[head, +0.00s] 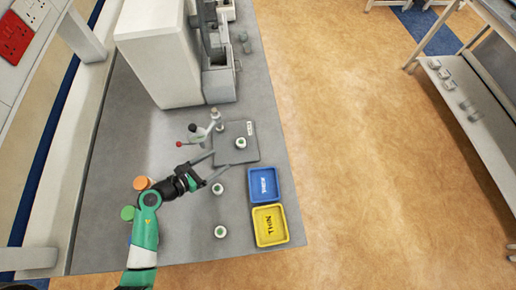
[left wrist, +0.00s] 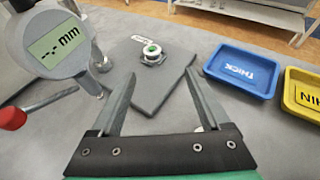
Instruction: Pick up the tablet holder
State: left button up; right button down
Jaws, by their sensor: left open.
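A small round white tablet holder with a green centre (head: 241,143) sits on the dark grey square plate (head: 233,156) of the gauge stand. It also shows in the left wrist view (left wrist: 152,52), beyond my fingertips and roughly centred between them. Two similar holders stand on the bench, one near the blue tray (head: 217,188) and one near the yellow tray (head: 220,231). My left gripper (head: 221,162) is open and empty, its fingers reaching toward the plate's near edge. My right gripper is not in view.
A dial gauge (left wrist: 58,42) with a red knob (left wrist: 12,118) stands left of the plate. A blue THICK tray (head: 263,198) and a yellow THIN tray (head: 284,234) lie along the bench's right edge. A large white machine (head: 158,60) stands behind.

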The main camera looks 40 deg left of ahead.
pick_arm(q)
jog(key=shift+s+a+f, duration=0.4)
jog(key=shift+a+f, duration=0.1)
jog(key=shift+f, duration=0.1)
jog(key=shift+a+r, duration=0.1)
jog(key=shift+r, duration=0.05)
jog(key=b, duration=0.1)
send_near(238, 145)
jog(key=x, duration=0.4)
jog(key=shift+f, duration=0.4)
jog(key=b+x, duration=0.1)
jog(key=x, duration=0.4)
jog(key=shift+w+a+r+b, duration=0.1)
jog(key=shift+r+b, duration=0.1)
jog(key=shift+b, duration=0.2)
grip_shut()
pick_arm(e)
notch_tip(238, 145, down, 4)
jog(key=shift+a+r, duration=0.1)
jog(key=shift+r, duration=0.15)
